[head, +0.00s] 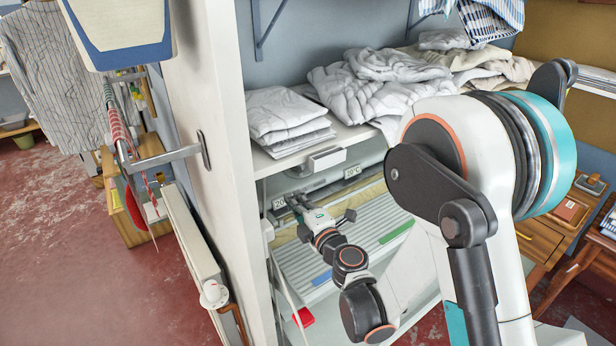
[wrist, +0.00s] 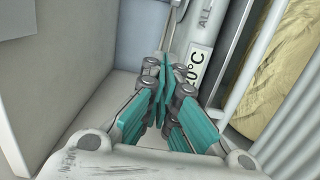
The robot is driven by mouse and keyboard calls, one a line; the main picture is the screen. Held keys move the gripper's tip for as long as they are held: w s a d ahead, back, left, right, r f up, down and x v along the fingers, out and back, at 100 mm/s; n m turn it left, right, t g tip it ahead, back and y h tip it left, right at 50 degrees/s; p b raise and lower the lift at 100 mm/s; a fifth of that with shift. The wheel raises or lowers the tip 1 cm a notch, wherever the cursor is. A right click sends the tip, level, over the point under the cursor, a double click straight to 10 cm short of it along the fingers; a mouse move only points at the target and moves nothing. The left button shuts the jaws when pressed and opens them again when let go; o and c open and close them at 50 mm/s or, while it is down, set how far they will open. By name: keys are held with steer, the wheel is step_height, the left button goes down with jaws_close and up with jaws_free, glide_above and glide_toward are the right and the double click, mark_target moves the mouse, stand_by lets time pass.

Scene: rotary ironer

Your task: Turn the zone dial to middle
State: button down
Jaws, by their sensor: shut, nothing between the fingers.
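My gripper (wrist: 164,68) has teal fingers, shut together with nothing between them. In the head view my gripper (head: 292,199) reaches under the shelf to the ironer's front, close to a white temperature label (head: 279,203). In the wrist view the label (wrist: 194,66) ends in "0°C" and lies just right of the fingertips. The word "ALL" (wrist: 206,16) shows on the grey panel above it. The fingertips point at a narrow grey part by the label. I cannot make out the zone dial or its pointer; the fingers may cover it.
A beige padded roll (wrist: 279,85) and white rails lie right of the gripper. A pale wall (wrist: 60,100) stands close on its left. In the head view, folded white linen (head: 285,112) lies on the shelf above the arm. A second label (head: 352,172) is farther right.

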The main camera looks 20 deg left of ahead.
mark_target(294, 186)
steer(key=p+x, duration=0.2)
steer(key=x, duration=0.7)
steer(key=shift+a+f+p, duration=0.15)
steer(key=shift+p, duration=0.2)
steer(key=shift+w+d+b, duration=0.35)
steer(key=shift+w+d, duration=0.55)
steer(key=shift+d, duration=0.15)
steer(key=shift+w+d, duration=0.2)
steer(key=shift+d, duration=0.25)
steer(key=shift+w+d+y, duration=0.1)
steer(key=shift+y, duration=0.2)
